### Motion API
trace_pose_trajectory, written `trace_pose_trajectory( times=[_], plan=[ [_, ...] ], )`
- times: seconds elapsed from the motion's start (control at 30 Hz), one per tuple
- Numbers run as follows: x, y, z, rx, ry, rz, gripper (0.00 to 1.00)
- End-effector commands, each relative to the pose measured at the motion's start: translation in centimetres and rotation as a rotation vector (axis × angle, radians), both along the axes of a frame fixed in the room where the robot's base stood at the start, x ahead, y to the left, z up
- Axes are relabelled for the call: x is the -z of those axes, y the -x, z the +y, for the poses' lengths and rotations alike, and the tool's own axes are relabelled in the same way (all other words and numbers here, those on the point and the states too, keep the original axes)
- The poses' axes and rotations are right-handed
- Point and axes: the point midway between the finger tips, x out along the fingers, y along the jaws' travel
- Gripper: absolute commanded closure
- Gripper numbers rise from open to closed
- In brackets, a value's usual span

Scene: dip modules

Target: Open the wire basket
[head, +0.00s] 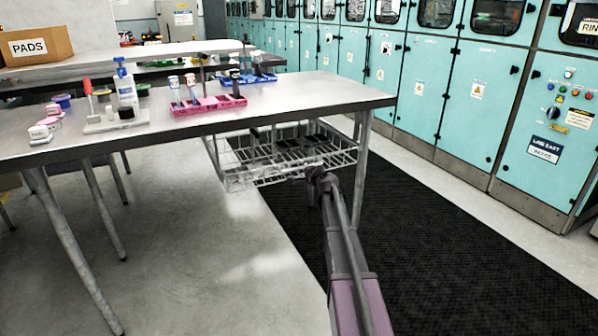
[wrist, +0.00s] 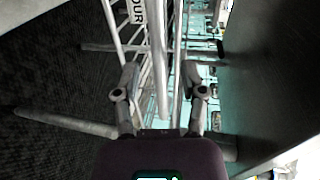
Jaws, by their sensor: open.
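The wire basket (head: 285,176) is a pale metal wire drawer hung under the worktop, at the middle of the head view. Dark items show inside it, but I cannot make them out. My gripper (head: 316,176) is at the basket's front right part. In the wrist view my gripper (wrist: 161,72) is open, with one finger on each side of a pale bar of the wire basket (wrist: 158,60). No finger is seen closed on the bar, and I cannot tell how deep it sits between them.
The worktop (head: 310,95) stands above the basket, with its leg (head: 361,170) just right of it. Pink rack (head: 208,105), blue rack (head: 255,79) and white bottle (head: 126,88) stand on top. A black mat (head: 420,240) covers the floor before teal cabinets (head: 465,100).

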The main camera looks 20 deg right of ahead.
Motion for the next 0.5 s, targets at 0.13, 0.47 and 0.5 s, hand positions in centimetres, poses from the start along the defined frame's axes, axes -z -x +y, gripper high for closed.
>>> trace_pose_trajectory(
  times=[0.13,0.47,0.5],
  plan=[
    [0.4,-1.5,0.0,-0.001,-0.001,0.0,0.46],
    [0.4,-2.1,0.1,0.0,0.0,0.0,0.46],
    [0.4,-2.1,0.1,0.0,0.0,0.0,0.46]
  ],
)
